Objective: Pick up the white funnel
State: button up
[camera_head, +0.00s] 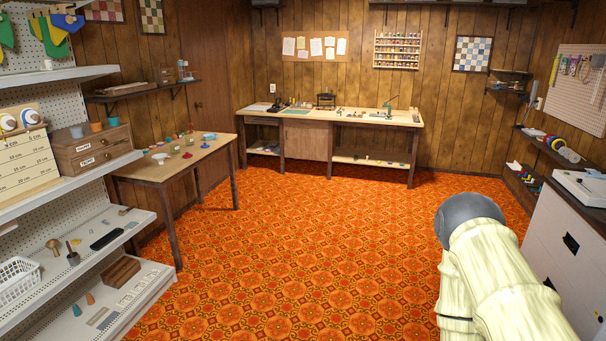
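A small white object, which looks like the white funnel (160,157), sits on the wooden side table (152,173) at the left. It is near the table's left part and is too small to make out its exact shape. Nothing touches it from above. My arm shows at the lower right, in a cream cover with a grey rounded joint, far from the side table. My gripper is not in view.
Several small coloured items, among them a red one (187,155) and a blue one (210,136), share the table. White shelving (75,232) stands at the near left. A long workbench (300,116) lines the back wall. The patterned orange floor (310,240) is open in the middle.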

aim_at(160, 157)
jog(key=z, duration=0.25)
jog(key=i, duration=1.6)
jog(key=z, duration=0.2)
jog(key=i, duration=3.2)
jog(key=u, duration=0.8)
jog(key=i, duration=1.4)
jog(key=u, duration=1.65)
jog(key=i, duration=1.1)
jog(key=u, duration=0.65)
